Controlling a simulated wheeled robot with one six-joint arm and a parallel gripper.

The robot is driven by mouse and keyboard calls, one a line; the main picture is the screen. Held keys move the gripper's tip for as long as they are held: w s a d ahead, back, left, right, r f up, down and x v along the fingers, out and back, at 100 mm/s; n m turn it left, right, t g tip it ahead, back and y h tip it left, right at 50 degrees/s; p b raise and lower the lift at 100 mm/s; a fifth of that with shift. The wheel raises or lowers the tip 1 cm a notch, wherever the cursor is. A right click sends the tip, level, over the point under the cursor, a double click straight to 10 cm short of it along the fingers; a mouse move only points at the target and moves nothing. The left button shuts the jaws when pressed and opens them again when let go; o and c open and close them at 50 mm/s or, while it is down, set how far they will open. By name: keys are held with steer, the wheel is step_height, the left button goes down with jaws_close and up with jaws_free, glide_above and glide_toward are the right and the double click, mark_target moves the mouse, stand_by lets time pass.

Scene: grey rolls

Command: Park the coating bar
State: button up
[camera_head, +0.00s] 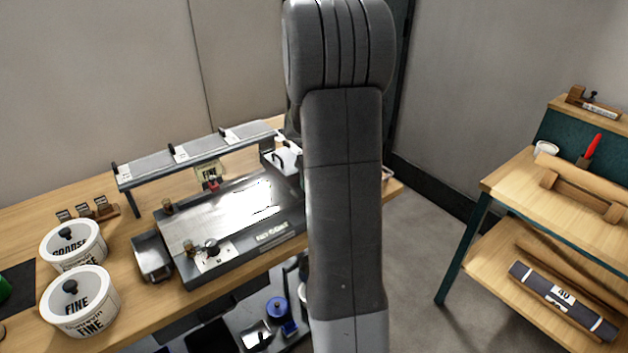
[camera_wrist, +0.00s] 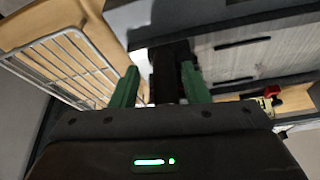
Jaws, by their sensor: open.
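The coating machine's flat grey bed (camera_head: 235,212) stands on the bench, with a raised grey rail (camera_head: 165,166) behind it. A white piece with a black handle (camera_head: 281,158) shows at the rail's right end, partly behind my arm. I cannot pick out the coating bar for sure. My gripper is hidden in the head view. In the wrist view my gripper (camera_wrist: 160,86) has its green fingers apart. A dark block (camera_wrist: 172,72) shows between them; I cannot tell whether they touch it or what it is.
White tubs marked COARSE (camera_head: 73,246) and FINE (camera_head: 80,302) stand at the bench's left, by a small grey tray (camera_head: 152,258). A wire rack (camera_wrist: 65,62) lies left of my fingers in the wrist view. A wooden shelf unit (camera_head: 510,187) stands right, across open floor.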

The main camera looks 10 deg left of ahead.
steer(key=v, duration=1.3)
steer(key=shift+s+f, duration=0.1)
steer(key=x, duration=1.3)
steer(key=shift+a+f, duration=0.15)
steer(key=shift+f, duration=0.15)
steer(key=shift+a, duration=0.1)
